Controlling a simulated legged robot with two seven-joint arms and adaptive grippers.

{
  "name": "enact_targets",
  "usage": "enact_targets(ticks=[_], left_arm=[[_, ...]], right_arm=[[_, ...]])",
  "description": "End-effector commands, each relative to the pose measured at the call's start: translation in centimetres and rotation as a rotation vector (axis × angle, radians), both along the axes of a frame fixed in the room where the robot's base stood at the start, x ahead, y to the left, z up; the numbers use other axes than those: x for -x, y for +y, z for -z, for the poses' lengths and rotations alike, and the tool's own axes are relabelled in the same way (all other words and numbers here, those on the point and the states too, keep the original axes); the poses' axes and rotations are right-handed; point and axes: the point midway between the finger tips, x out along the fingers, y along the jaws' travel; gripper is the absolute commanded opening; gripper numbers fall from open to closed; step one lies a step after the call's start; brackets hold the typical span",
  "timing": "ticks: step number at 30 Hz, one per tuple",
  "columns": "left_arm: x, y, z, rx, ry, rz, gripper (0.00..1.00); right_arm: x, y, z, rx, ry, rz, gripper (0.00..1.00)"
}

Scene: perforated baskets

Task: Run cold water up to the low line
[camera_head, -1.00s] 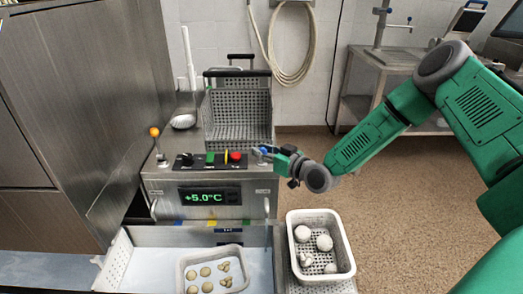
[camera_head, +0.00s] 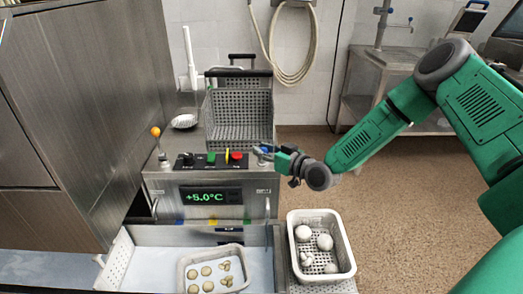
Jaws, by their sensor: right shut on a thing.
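My right gripper (camera_head: 267,152) reaches in from the right. It is shut on a small blue handle (camera_head: 261,149) at the right end of the control panel; the fingers hide part of it. The panel sits on a steel unit (camera_head: 160,185) whose green display (camera_head: 208,197) reads +5.0°C. Below it is an open steel basin (camera_head: 150,262) with a pale blue floor. I cannot tell whether water is in the basin or running. My left gripper is not in view.
A perforated tray (camera_head: 188,262) with several mushroom pieces lies in the basin. A white basket (camera_head: 350,262) with pale round items stands to its right. An empty perforated basket (camera_head: 238,117) sits behind the panel. An orange-knobbed lever (camera_head: 156,132) stands at left.

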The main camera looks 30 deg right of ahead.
Motion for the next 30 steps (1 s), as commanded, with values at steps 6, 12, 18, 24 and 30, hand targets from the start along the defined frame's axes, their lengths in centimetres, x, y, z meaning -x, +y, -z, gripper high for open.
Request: enact_targets(ticks=[6,12,18,24,30], left_arm=[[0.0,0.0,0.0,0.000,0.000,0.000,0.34],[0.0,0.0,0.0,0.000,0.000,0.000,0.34],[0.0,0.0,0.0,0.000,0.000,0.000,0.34],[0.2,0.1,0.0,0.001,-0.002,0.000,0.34],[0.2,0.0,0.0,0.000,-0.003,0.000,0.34]], right_arm=[[0.4,-0.2,1.0,0.002,0.023,0.003,0.00],[0.4,-0.2,0.7,0.002,0.018,0.002,0.46],[0.3,-0.1,0.4,0.001,0.009,0.001,0.46],[1.5,-0.4,0.1,0.001,0.008,0.001,0.46],[5.3,-1.5,-0.4,-0.003,0.008,0.004,0.46]])
